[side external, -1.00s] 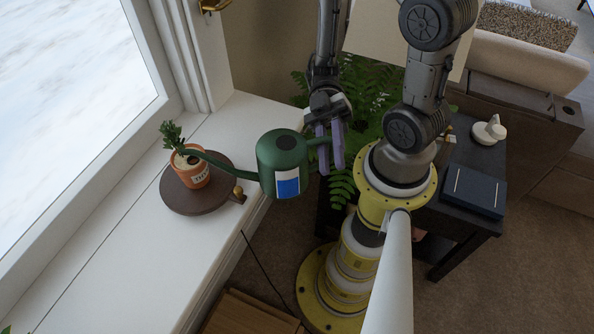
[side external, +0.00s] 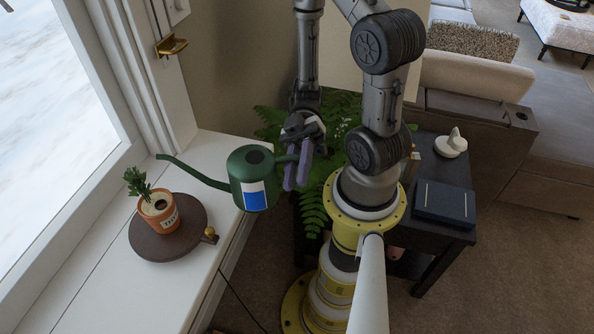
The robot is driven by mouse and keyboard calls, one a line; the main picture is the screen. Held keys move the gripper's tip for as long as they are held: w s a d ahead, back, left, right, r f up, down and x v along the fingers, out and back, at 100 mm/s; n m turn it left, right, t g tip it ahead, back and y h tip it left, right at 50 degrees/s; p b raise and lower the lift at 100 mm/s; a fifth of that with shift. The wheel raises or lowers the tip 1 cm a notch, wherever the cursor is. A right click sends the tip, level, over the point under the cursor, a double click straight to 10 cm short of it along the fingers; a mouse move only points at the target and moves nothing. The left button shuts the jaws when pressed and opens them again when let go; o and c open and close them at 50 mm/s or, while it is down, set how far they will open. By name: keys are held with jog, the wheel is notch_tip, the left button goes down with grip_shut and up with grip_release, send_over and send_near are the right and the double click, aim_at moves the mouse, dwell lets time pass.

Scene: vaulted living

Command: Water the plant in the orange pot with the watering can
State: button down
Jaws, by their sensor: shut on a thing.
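The green watering can (side external: 249,166) with a blue and white label is in the air beside the window sill. My gripper (side external: 297,170) is shut on its handle, at the can's right side. The can looks about level, and its long spout points left, with the tip (side external: 160,157) above and behind the plant. The orange pot (side external: 160,215) stands upright on a round brown board (side external: 150,240) on the sill. It holds a small green plant (side external: 136,183) and pale soil. No water shows.
The white window sill (side external: 95,290) is clear in front of the board. A small round brass-coloured knob (side external: 210,233) is at the board's right edge. A large fern (side external: 315,195) is behind my gripper. A dark side table (side external: 435,180) holds a dark blue box (side external: 445,204) and a white figure (side external: 452,143).

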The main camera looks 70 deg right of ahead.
aim_at(270, 181)
jog(key=shift+w, duration=0.1)
